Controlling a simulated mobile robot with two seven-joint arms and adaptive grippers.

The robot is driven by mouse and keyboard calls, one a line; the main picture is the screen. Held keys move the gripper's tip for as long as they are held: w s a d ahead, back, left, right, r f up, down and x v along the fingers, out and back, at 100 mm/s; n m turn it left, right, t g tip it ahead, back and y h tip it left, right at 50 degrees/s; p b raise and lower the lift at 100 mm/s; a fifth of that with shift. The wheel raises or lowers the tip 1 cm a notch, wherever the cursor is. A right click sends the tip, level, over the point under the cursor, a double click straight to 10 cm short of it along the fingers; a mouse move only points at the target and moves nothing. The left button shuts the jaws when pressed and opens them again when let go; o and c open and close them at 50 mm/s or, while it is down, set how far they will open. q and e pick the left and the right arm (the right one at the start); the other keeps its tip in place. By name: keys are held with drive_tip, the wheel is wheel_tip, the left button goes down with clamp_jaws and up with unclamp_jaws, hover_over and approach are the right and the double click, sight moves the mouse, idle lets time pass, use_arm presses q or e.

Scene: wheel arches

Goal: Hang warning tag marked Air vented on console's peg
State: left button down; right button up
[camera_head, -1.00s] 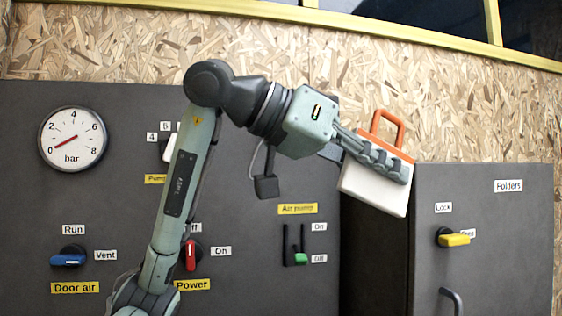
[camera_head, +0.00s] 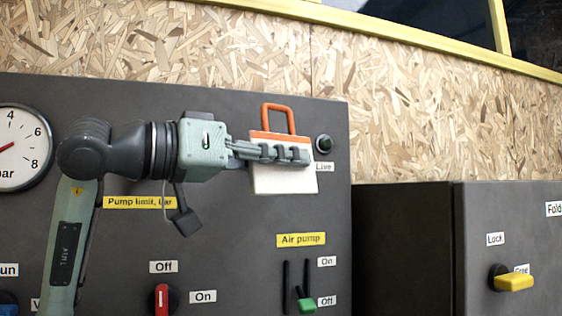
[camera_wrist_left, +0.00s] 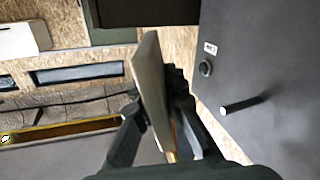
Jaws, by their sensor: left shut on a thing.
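The warning tag (camera_head: 283,180) is a white plate with an orange top band and an orange loop above it. I cannot read any writing on it. My left gripper (camera_head: 289,154) is shut on the tag below the loop and holds it nearly upright in front of the grey console (camera_head: 225,235). In the left wrist view the tag (camera_wrist_left: 150,85) shows nearly edge-on between the fingers (camera_wrist_left: 160,115). The console's dark peg (camera_wrist_left: 243,104) sticks out there, to the right of the tag and apart from it. In the head view I cannot make out the peg. My right gripper is not in view.
A round lamp (camera_head: 324,143) labelled Live sits right of the tag. Below are the air pump lever (camera_head: 306,305), with a green handle near Off, and a red power switch (camera_head: 162,299). A grey cabinet (camera_head: 405,250) with a yellow knob (camera_head: 514,282) stands at the right.

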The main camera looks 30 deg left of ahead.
use_arm(q)
drive_tip(key=shift+w+a, duration=0.25)
drive_tip(key=shift+a, duration=0.05)
drive_tip(key=w+a+f+b, duration=0.1)
drive_tip(key=w+a+b, duration=0.1)
drive_tip(key=w+a, duration=0.3)
drive_tip(key=shift+w+a+f, duration=0.35)
drive_tip(key=shift+w+a, duration=0.05)
drive_tip(key=shift+a, duration=0.5)
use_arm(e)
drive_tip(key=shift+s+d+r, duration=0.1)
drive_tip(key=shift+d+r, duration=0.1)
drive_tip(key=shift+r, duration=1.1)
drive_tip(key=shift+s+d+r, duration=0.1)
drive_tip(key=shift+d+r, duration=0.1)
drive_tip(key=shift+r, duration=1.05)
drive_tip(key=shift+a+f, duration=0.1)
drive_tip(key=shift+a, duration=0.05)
use_arm(q)
drive_tip(key=c, duration=1.5)
unclamp_jaws()
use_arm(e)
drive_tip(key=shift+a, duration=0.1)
